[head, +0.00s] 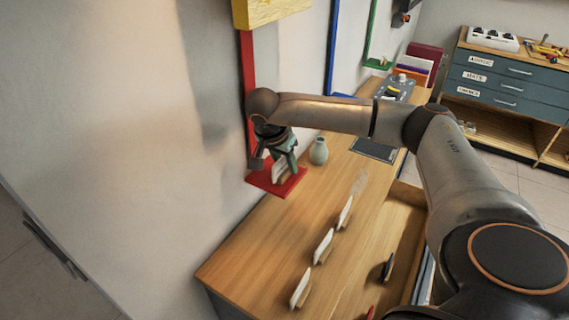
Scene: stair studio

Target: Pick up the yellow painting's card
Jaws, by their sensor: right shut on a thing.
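A yellow painting or panel (268,10) shows in part at the top edge of the head view, above a red upright strip (248,75). A red ledge (290,188) juts out at the strip's foot. My right gripper (279,166) points down over this ledge, shut on a small white card (279,173). The fingers partly hide the card, and I cannot tell whether it touches the ledge. My left gripper is out of view.
An open drawer (399,225) holds a dark object (387,267). Blue (333,50) and green (371,30) strips run along the wall farther back. A drawer cabinet (505,80) stands at the back right.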

